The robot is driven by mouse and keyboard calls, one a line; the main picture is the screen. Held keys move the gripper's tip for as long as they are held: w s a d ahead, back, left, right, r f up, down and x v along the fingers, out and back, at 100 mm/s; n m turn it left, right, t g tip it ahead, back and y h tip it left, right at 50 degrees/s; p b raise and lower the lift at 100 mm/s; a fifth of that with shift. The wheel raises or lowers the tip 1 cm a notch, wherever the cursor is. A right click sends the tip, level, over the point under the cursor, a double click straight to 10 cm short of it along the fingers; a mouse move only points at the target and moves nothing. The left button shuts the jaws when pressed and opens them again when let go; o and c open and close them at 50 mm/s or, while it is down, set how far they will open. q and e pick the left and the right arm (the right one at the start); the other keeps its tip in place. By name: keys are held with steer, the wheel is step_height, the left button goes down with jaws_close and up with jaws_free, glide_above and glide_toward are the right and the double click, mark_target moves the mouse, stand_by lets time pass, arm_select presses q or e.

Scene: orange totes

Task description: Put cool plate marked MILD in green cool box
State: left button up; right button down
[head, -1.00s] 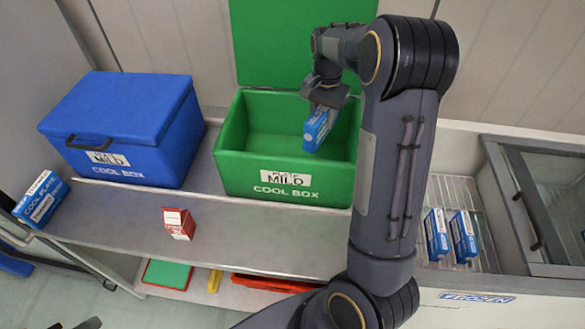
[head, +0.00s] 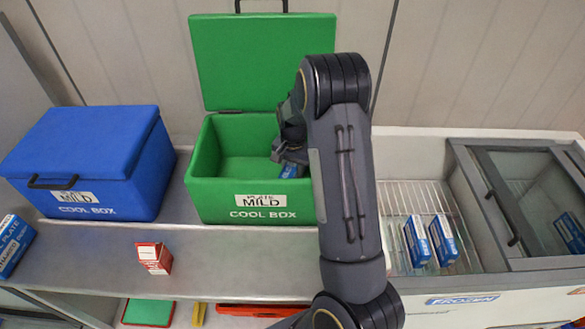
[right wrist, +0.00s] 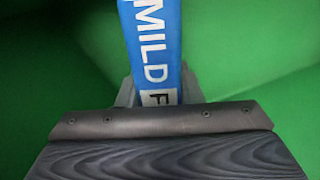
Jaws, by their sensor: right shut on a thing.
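The green cool box (head: 205,200) stands on the counter with its lid open and upright behind it; its front label reads MILD. My right gripper (head: 287,158) is inside the box opening at its right side. It is shut on a blue cool plate (head: 290,171), mostly hidden by the gripper and box wall in the head view. In the right wrist view the cool plate (right wrist: 152,40) shows the word MILD, with green walls around it. Whether it touches the box floor I cannot tell. My left gripper is not in view.
A closed blue cool box (head: 90,160) stands to the left. A small red-and-white carton (head: 154,258) and another cool plate (head: 12,245) are on the counter. At right, a freezer (head: 440,225) with a sliding glass lid holds more blue plates.

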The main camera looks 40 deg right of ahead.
steer(key=shift+f, duration=0.15)
steer(key=c, duration=1)
jaws_free()
step_height(320, 180, up, 11)
steer(key=shift+r+b, duration=0.2)
steer(key=shift+b, duration=0.25)
steer(key=shift+s+a+r, duration=0.15)
steer(key=shift+s+r, duration=0.05)
steer(key=shift+r, duration=0.45)
steer(key=s+a+r+n+t+y, duration=0.3)
steer(key=s+a+r+n, duration=0.3)
steer(key=s+a, duration=0.5)
steer(key=s+a+n+t, duration=0.1)
steer(key=s+a, duration=0.2)
steer(key=s, duration=0.1)
steer(key=s+a+n, duration=0.2)
steer(key=s+a, duration=0.1)
steer(key=s, duration=0.1)
steer(key=s+a+n+t, duration=0.1)
steer(key=s+a+n, duration=0.1)
steer(key=s+a, duration=0.1)
steer(key=shift+s+a+f+t+y, duration=0.15)
steer(key=shift+s+a+y, duration=0.05)
steer(key=shift+s, duration=0.2)
steer(key=shift+s+a+f+t+y, duration=0.15)
steer(key=shift+s+a+y, duration=0.05)
steer(key=shift+s, duration=0.15)
